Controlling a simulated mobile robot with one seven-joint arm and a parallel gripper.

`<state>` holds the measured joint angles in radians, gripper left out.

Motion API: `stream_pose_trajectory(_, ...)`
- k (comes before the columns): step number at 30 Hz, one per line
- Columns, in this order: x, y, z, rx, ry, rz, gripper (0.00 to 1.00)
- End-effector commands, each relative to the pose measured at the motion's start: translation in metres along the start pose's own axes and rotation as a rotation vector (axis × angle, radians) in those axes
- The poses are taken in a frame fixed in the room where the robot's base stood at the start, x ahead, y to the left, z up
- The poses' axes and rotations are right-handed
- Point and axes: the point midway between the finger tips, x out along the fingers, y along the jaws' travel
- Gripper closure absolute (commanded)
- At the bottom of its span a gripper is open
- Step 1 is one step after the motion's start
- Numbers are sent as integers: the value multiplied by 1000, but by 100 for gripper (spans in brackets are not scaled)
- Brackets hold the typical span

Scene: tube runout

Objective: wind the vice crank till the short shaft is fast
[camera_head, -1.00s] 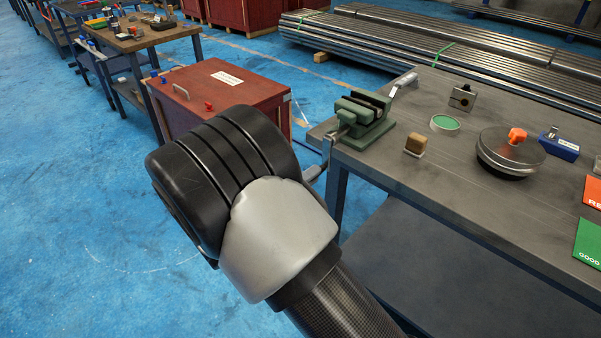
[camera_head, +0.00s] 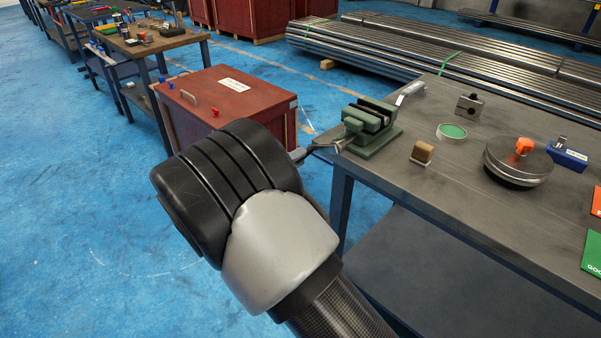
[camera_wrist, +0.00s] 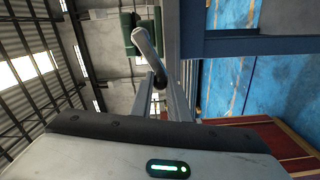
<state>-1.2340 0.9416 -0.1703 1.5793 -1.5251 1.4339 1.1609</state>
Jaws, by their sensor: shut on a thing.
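The green vice (camera_head: 371,128) stands at the table's near left corner. Its grey crank (camera_head: 328,143) sticks out to the left, past the table edge, close to level. In the wrist view the crank (camera_wrist: 148,42) runs from the vice (camera_wrist: 129,35) down between my fingers. My gripper (camera_wrist: 159,84) is shut on the crank's handle end; my own wrist hides the grip in the head view. A grey bar with a pale end (camera_head: 410,91), perhaps the short shaft, shows at the vice's far end. I cannot tell whether the jaws touch it.
On the table (camera_head: 455,190) are a small brown block (camera_head: 422,152), a green-topped disc (camera_head: 451,132), a metal block (camera_head: 469,106), a round plate with an orange knob (camera_head: 518,163) and a blue device (camera_head: 567,154). A red crate (camera_head: 230,100) stands on the floor behind my arm.

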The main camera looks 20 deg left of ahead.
Motion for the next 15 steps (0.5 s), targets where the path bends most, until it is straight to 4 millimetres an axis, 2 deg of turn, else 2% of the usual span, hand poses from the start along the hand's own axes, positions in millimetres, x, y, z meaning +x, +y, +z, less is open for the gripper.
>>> stream_pose_trajectory(4,0,20,-12,4,3,0,100)
stream_pose_trajectory(5,0,18,-11,1,3,0,81)
stream_pose_trajectory(8,0,17,-10,1,3,0,65)
stream_pose_trajectory(15,0,17,-10,1,2,0,65)
